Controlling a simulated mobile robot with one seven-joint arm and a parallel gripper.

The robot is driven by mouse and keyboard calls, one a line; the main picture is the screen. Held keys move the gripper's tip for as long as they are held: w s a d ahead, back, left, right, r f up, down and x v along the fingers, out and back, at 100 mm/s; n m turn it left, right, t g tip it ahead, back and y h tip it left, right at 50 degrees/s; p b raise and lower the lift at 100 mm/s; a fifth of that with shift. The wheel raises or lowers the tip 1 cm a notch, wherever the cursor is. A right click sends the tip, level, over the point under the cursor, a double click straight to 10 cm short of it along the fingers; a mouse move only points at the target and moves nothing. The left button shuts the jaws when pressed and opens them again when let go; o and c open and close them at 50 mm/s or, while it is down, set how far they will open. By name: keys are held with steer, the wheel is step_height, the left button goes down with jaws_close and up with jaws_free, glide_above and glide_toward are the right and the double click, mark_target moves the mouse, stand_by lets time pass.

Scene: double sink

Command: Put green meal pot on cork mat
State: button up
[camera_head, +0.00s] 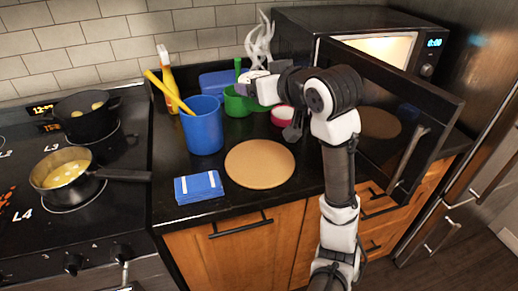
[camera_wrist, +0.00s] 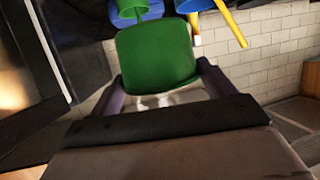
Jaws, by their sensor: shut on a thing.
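The green meal pot (camera_head: 237,104) is at the back of the black counter, partly hidden by my gripper. It fills the space between my fingers in the wrist view (camera_wrist: 157,52). My gripper (camera_head: 258,87) is shut on it; the fingers also show in the wrist view (camera_wrist: 160,78), one on each side of the pot. I cannot tell whether the pot touches the counter. The round tan cork mat (camera_head: 260,163) lies flat and empty near the counter's front, in front of the pot and slightly right.
A blue mug (camera_head: 203,126) with a yellow stick stands left of the mat. A folded blue cloth (camera_head: 199,187) lies at the front. A pink-and-white bowl (camera_head: 282,116) sits right of the pot. The open microwave door (camera_head: 392,120) bounds the right. Pans stand on the stove at left.

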step_height(320, 180, down, 17)
steer(key=shift+f+p, duration=0.15)
steer(key=shift+p, duration=0.2)
stand_by(0.3)
steer(key=shift+f, duration=0.25)
steer(key=o, duration=1.2)
steer(key=shift+c, duration=0.2)
steer(key=shift+r, duration=0.1)
